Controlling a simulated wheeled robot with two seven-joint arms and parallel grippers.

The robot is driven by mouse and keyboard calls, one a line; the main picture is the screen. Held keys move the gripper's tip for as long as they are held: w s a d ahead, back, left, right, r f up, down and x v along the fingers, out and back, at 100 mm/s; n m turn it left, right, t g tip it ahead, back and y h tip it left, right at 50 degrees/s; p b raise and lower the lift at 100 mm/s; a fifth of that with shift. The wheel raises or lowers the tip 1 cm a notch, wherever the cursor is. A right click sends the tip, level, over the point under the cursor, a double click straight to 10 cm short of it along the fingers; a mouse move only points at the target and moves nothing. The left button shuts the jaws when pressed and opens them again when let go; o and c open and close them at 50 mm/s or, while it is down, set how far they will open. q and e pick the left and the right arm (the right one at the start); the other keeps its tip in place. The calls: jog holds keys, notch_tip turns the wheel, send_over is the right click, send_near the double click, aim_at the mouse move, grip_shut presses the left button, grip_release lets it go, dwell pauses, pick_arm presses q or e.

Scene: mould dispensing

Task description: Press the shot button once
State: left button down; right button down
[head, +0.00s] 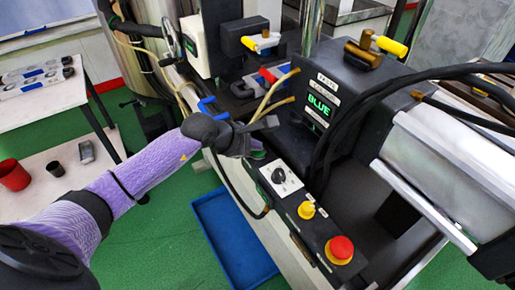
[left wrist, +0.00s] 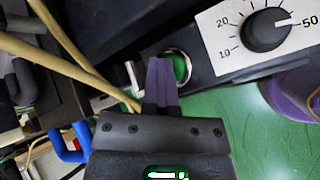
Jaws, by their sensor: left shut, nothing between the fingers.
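The green button (left wrist: 181,68) with a silver ring sits on the dark control panel, beside the dial plate; I take it to be the shot button. In the head view only a bit of green (head: 257,154) shows by my gripper. My left gripper (head: 250,142) is at the panel's upper end, its fingers shut and empty. In the left wrist view its purple fingertips (left wrist: 161,64) lie over the left part of the button. I cannot tell whether they touch it. The right gripper is not in view.
The dial (head: 279,175), a yellow knob (head: 306,210) and a red emergency button (head: 340,249) sit farther along the panel. Tan hoses (left wrist: 65,55) and a blue handle (left wrist: 69,143) are close to the gripper. A blue tray (head: 232,240) lies below.

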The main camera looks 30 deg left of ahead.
aim_at(254, 153)
pick_arm(q)
jog(key=shift+r, duration=0.25)
notch_tip(254, 153, up, 6)
jog(key=p, duration=0.5)
jog(key=shift+r, duration=0.15)
dwell(0.3)
